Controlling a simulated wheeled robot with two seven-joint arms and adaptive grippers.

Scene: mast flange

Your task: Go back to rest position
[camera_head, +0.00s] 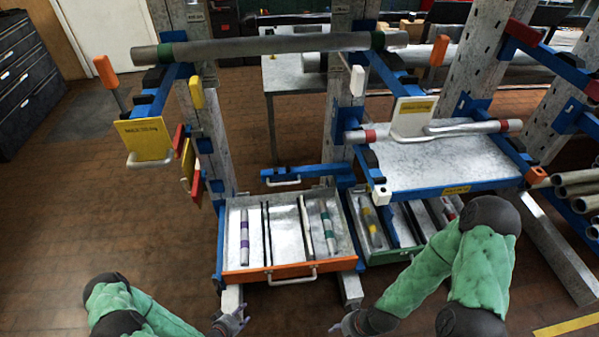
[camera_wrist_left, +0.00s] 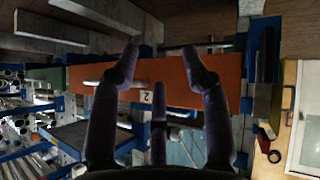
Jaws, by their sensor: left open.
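My left gripper (camera_head: 236,318) is at the bottom of the head view, in front of and below the orange-fronted drawer (camera_head: 290,271). In the left wrist view its fingers (camera_wrist_left: 158,65) are spread apart with nothing between them. The orange drawer front (camera_wrist_left: 165,72) shows beyond the fingertips, with its handle (camera_wrist_left: 105,84) to the left. My right gripper (camera_head: 346,322) is low in the head view, left of the right arm's green sleeve. It is small and partly cut off, and I cannot tell how its fingers stand.
The orange drawer stands open with several banded tubes (camera_head: 244,236) in it. A green-fronted drawer (camera_head: 388,256) is beside it. Above, a long grey tube (camera_head: 270,46) rests on blue rack arms. A metal shelf (camera_head: 440,165) is at right. The floor at left (camera_head: 60,220) is clear.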

